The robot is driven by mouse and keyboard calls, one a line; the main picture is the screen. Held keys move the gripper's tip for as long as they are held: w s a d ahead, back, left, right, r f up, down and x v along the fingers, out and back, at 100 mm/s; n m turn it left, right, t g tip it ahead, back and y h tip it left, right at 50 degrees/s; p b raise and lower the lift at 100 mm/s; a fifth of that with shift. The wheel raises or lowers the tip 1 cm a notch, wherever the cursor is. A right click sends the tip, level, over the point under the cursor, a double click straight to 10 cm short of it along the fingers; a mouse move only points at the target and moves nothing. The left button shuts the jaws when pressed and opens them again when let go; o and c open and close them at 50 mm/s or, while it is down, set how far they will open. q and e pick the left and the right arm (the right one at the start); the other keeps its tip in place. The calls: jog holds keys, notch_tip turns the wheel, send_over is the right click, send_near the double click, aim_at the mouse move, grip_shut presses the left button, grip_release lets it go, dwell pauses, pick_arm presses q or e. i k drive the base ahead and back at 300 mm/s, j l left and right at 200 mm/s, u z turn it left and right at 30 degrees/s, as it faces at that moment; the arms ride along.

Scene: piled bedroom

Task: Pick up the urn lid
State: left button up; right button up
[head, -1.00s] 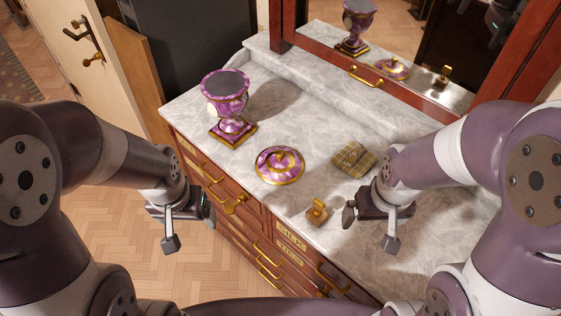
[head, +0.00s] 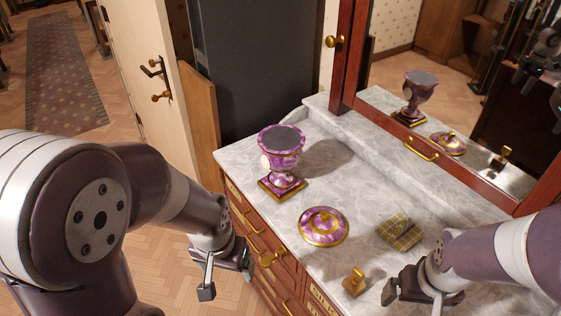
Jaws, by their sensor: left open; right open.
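The urn lid (head: 323,227) is a round purple-and-gold marbled disc with a gold rim and a raised knob. It lies flat on the grey marble dresser top. The matching urn (head: 281,158) stands upright behind it and to the left, on a square gold-edged base. My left gripper (head: 228,277) is open and empty, off the dresser's front edge, left of and lower in the picture than the lid. My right gripper (head: 410,298) is open and empty over the marble, to the right of and nearer than the lid.
A folded plaid cloth (head: 400,232) lies right of the lid. A small gold object (head: 355,282) stands between the lid and my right gripper. A mirror (head: 450,120) backs the dresser (head: 236,165). Drawer handles stick out in front. Bare marble lies around the lid.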

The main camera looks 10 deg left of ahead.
aim_at(320, 226)
jog(key=i+j+z, duration=0.15)
jog(key=j+z, duration=0.15)
jog(key=z, duration=0.15)
jog(key=i+j+z, duration=0.15)
jog(key=j+z, duration=0.6)
jog(key=z, duration=0.15)
jog(key=j+z, duration=0.85)
jog(key=k+j+z, duration=0.15)
jog(key=j+z, duration=0.15)
jog(key=z, duration=0.15)
jog(key=k+j+z, duration=0.15)
jog(key=j+z, duration=0.15)
jog(key=z, duration=0.15)
